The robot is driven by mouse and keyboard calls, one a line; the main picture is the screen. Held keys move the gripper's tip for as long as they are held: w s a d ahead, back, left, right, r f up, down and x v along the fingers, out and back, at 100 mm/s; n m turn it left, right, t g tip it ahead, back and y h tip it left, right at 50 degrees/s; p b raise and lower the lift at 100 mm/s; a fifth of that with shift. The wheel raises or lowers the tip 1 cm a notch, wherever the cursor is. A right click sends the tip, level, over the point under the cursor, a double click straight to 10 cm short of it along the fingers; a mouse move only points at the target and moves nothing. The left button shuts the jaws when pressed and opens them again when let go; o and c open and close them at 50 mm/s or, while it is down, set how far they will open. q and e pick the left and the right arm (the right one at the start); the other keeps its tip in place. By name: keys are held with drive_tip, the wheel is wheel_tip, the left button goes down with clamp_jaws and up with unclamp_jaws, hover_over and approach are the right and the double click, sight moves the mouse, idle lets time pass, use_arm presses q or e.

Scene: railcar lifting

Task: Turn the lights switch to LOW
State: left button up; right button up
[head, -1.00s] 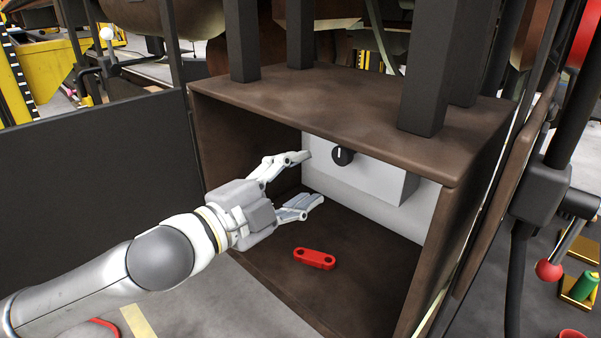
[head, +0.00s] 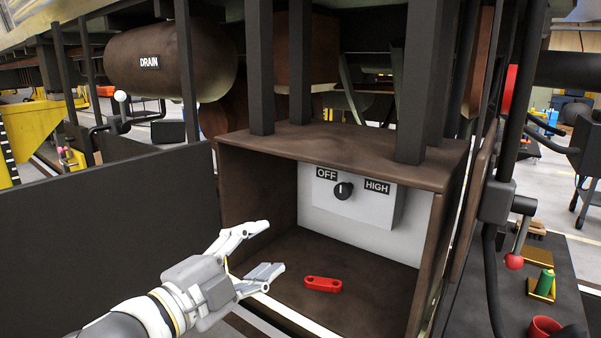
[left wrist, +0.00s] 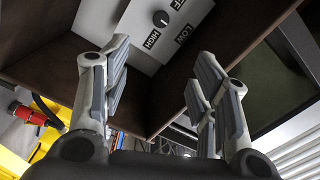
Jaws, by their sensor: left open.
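The lights switch is a black round knob (head: 343,190) with a white mark, on a pale grey panel (head: 345,218) inside a brown open-fronted box. In the head view the mark looks roughly upright, between OFF at upper left and HIGH at right; LOW does not show there. In the left wrist view the knob (left wrist: 161,18) shows with the LOW label (left wrist: 183,33), HIGH and part of OFF. My left gripper (head: 274,247) is open and empty, at the box's front left, apart from the knob. My right gripper is not in view.
A red link piece (head: 322,284) lies on the box floor. The box roof (head: 350,155) overhangs the panel, with dark posts above it. A dark panel (head: 110,215) stands at left. A red-knobbed lever (head: 514,261) is right of the box. The space before the knob is free.

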use_arm(q)
drive_tip(key=s+a+f+n+g+y, duration=0.15)
drive_tip(key=f+n, duration=0.25)
drive_tip(key=f, duration=0.4)
drive_tip(key=s+a+f+n+g+y, duration=0.1)
drive_tip(key=s+a+f+n+y, duration=0.2)
drive_tip(key=f, duration=0.4)
drive_tip(key=s+f+n+g+y, duration=0.15)
drive_tip(key=f+n, duration=0.25)
drive_tip(key=f, duration=0.4)
drive_tip(key=s+a+f+n+g+y, duration=0.2)
drive_tip(key=s+a+f+n+g, duration=0.2)
drive_tip(key=s+f, duration=0.45)
drive_tip(key=s+a+f+n+g+y, duration=0.25)
drive_tip(key=s+a+f, duration=0.25)
drive_tip(key=s+f, duration=0.4)
wheel_tip(320, 180, down, 25)
drive_tip(key=s+g, duration=0.2)
drive_tip(key=s, duration=0.1)
drive_tip(key=s+a+f+g, duration=0.1)
drive_tip(key=s+a+f, duration=0.1)
drive_tip(key=s+f, duration=1.4)
drive_tip(key=shift+s+a+f, duration=0.2)
drive_tip(key=shift+s+a, duration=0.05)
drive_tip(key=shift+s, duration=0.1)
drive_tip(key=shift+n, duration=0.25)
